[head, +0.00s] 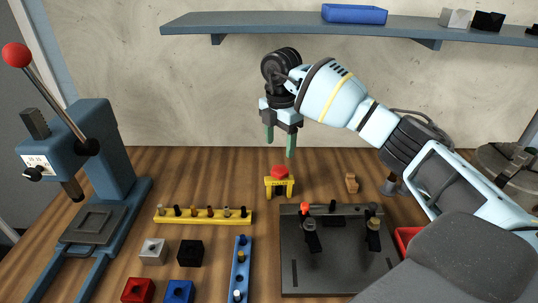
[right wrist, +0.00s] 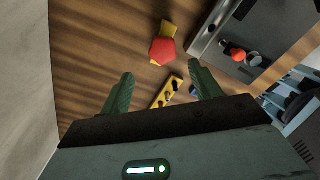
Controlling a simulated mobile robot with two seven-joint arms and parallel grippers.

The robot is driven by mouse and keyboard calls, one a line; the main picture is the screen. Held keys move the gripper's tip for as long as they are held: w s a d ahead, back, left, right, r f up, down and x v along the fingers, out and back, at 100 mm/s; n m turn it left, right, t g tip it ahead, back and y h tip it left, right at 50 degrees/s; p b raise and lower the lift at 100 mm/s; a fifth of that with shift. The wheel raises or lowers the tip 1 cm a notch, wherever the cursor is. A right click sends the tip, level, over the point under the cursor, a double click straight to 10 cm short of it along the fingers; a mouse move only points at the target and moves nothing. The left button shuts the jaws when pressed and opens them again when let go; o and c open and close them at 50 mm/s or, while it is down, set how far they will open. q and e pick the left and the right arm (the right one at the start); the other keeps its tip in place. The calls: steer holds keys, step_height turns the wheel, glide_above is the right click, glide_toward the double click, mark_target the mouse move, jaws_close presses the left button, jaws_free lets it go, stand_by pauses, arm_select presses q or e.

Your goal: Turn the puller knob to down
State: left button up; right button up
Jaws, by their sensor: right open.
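The puller (head: 279,187) is a small yellow bracket standing on the wooden bench, with a red faceted knob (head: 280,171) on top. In the right wrist view the red knob (right wrist: 163,51) covers part of the yellow puller body (right wrist: 170,29). My right gripper (head: 280,145) points down above the puller, its green fingers apart with nothing between them. In the right wrist view the knob lies just beyond the open fingertips (right wrist: 161,72), apart from them. I cannot tell the knob's turn position. My left gripper is not in view.
A yellow strip of pegs (head: 203,216) and a dark fixture plate (head: 340,270) lie nearer on the bench. A blue arbor press (head: 100,160) stands left. A shelf (head: 290,25) runs above my right arm.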

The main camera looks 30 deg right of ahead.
mark_target(280, 169)
steer(key=shift+s+r, duration=0.1)
steer(key=shift+s, duration=0.15)
steer(key=shift+s+f, duration=0.15)
steer(key=shift+f, duration=0.1)
step_height(280, 169, down, 7)
steer(key=shift+f, duration=0.15)
steer(key=c, duration=1)
